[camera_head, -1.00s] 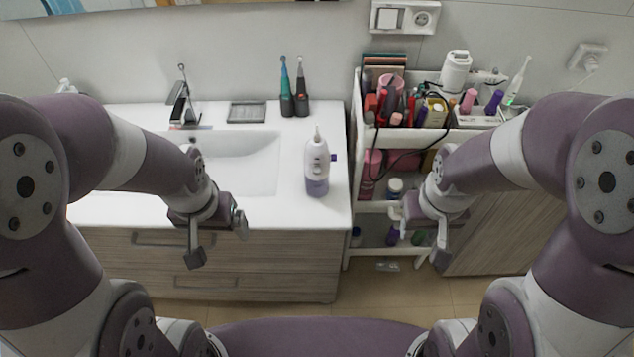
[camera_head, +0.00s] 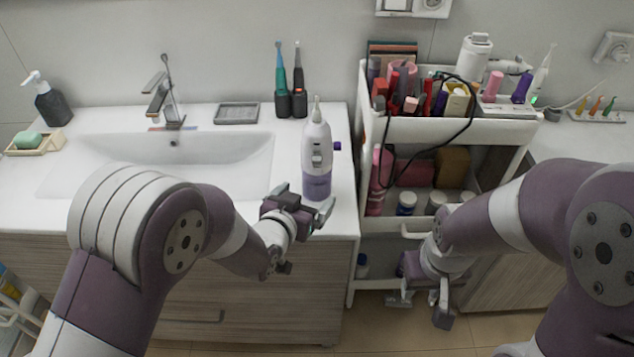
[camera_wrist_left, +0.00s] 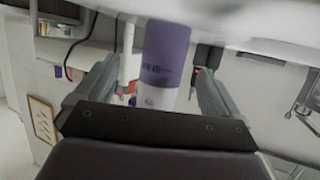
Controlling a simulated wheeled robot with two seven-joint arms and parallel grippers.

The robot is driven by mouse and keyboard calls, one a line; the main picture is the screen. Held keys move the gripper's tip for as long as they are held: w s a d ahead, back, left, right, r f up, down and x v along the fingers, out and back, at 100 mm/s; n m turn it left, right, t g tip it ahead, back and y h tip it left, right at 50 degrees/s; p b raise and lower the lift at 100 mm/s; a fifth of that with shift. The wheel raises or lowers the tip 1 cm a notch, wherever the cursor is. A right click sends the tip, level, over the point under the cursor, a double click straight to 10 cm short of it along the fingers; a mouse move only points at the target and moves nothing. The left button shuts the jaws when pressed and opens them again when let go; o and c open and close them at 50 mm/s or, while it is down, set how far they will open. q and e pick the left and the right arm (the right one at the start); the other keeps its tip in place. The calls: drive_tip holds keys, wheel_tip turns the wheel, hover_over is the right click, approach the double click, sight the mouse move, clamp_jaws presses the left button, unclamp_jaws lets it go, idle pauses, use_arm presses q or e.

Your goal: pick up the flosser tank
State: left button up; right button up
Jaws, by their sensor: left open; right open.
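The water flosser (camera_head: 317,150) is white with a purple tank (camera_head: 317,185) at its base and a thin nozzle on top. It stands upright near the right front edge of the white counter. My left gripper (camera_head: 305,204) is open, low in front of the flosser at tank height. In the left wrist view, the purple tank (camera_wrist_left: 166,50) shows between the two open fingers, ahead of the palm; I cannot tell whether they touch it. My right gripper (camera_head: 420,303) is open and empty, low in front of the cart.
The sink basin (camera_head: 150,150) and faucet (camera_head: 165,95) lie left of the flosser. Two electric toothbrushes (camera_head: 291,95) stand behind it. A white cart (camera_head: 425,130) full of cosmetics stands to the right. A soap dispenser (camera_head: 50,102) is at far left.

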sight(311, 187)
use_arm(q)
drive_tip(key=x, duration=0.6)
drive_tip(key=shift+w+a+f, duration=0.15)
drive_tip(key=shift+w+a, duration=0.1)
drive_tip(key=shift+w, duration=0.2)
drive_tip(key=shift+s, duration=0.15)
drive_tip(key=shift+c, duration=0.4)
drive_tip(key=c, duration=1.1)
drive_tip(key=shift+r, duration=0.75)
wheel_tip(311, 187, up, 3)
drive_tip(key=shift+f, duration=0.2)
drive_tip(key=s+d+r, duration=0.2)
drive_tip(key=d, duration=0.1)
drive_tip(key=s+d+r, duration=0.2)
drive_tip(key=d, duration=0.1)
drive_tip(key=s+d+r, duration=0.1)
drive_tip(key=d+r, duration=0.2)
drive_tip(key=d, duration=0.1)
drive_tip(key=shift+s, duration=0.4)
